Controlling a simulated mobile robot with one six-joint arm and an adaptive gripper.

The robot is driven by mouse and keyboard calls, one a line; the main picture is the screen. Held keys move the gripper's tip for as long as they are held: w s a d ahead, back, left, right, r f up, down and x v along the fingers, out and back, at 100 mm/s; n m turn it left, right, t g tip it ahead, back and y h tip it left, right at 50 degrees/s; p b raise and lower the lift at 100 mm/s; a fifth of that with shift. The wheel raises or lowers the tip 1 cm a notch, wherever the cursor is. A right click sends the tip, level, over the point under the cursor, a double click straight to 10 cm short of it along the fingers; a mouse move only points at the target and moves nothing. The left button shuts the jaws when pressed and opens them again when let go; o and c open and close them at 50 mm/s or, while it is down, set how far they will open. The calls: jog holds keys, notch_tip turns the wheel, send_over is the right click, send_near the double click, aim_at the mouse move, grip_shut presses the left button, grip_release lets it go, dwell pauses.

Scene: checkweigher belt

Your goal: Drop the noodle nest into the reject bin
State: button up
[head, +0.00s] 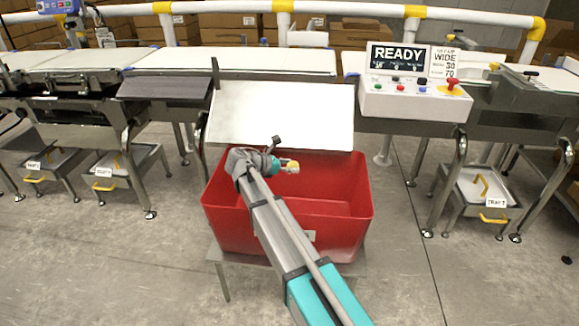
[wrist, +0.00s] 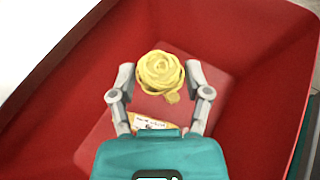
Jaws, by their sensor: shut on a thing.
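The noodle nest (wrist: 160,72) is a round yellow coil seen in the wrist view between the two grey fingers of my gripper (wrist: 160,88). My gripper is shut on it, with a finger at each side. The red reject bin (head: 222,215) stands on a low stand in the middle of the head view. My gripper (head: 289,166) is over the bin's opening in the head view, where the nest shows only as a small yellowish patch. The red bin wall (wrist: 60,90) surrounds the nest in the wrist view. A labelled orange-yellow item (wrist: 150,122) shows below the gripper, partly hidden.
A white sloping plate (head: 282,112) rises just behind the bin. A control box (head: 415,100) with a READY display (head: 397,56) is at the right. Belts (head: 75,62) run along the back. The floor (head: 120,270) beside the bin is clear.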

aim_at(290, 164)
jog(key=shift+f+b, duration=1.65)
jog(key=shift+f, duration=0.25)
jog(key=o, duration=0.9)
jog(key=shift+r, duration=0.15)
notch_tip(290, 164, up, 6)
jog(key=p, duration=0.6)
jog(key=shift+s+a+r+p, duration=0.1)
jog(key=shift+r+p, duration=0.2)
jog(key=shift+p, duration=0.2)
jog(key=shift+n+t+y, duration=0.4)
jog(key=shift+n+t, duration=0.2)
jog(key=s+a+r+p, duration=0.2)
jog(key=s+r+p, duration=0.1)
jog(key=r+p, duration=0.4)
jog(key=s+a+r+p, duration=0.3)
jog(key=r+p, duration=0.4)
jog(key=s+a+r+p, duration=0.3)
jog(key=r+p, duration=0.4)
jog(key=shift+s+r, duration=0.2)
jog(key=shift+r, duration=0.05)
